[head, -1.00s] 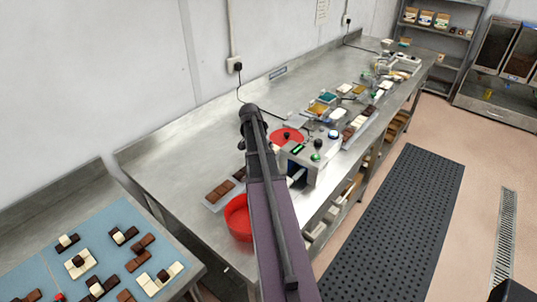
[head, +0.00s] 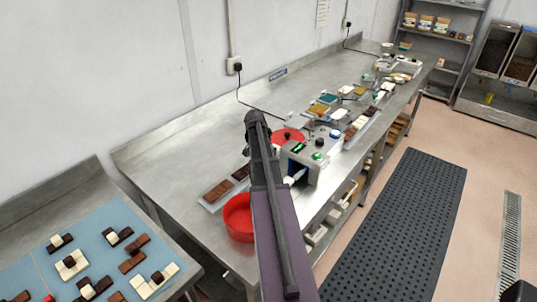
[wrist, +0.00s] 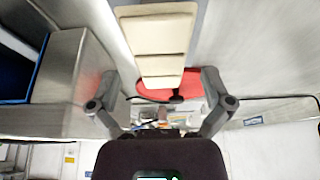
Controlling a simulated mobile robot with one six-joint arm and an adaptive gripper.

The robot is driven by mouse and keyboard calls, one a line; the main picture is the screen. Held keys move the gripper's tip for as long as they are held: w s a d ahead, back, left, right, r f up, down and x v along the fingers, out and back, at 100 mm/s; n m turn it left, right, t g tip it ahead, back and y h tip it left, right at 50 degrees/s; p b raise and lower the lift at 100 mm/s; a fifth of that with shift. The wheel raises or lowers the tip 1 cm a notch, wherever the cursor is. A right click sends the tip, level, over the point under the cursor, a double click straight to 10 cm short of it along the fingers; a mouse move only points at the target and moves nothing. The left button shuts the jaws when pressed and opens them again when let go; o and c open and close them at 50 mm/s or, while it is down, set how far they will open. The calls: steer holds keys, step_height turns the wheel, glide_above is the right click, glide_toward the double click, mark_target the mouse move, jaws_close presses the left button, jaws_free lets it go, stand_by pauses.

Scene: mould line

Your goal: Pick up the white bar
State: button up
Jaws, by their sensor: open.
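In the wrist view the white bar (wrist: 160,40) is cream coloured, divided into segments, and lies along a grey strip. It sits at the top of the picture, between and beyond the tips of my gripper (wrist: 158,78). In the head view my arm covers the spot, so the bar and fingertips are hidden there.
Brown bars (head: 217,191) lie on a tray beside a red bowl (head: 238,222). A blue mat (head: 105,215) holds chocolate pieces at left. Bare steel bench (head: 180,150) lies left.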

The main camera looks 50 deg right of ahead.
stand_by(0.3)
steer(key=c, duration=1.2)
steer(key=shift+r, duration=0.15)
step_height(320, 180, up, 10)
steer(key=p, duration=1)
steer(key=shift+f+b, duration=0.55)
steer(key=shift+f, duration=0.15)
steer(key=shift+s, duration=0.1)
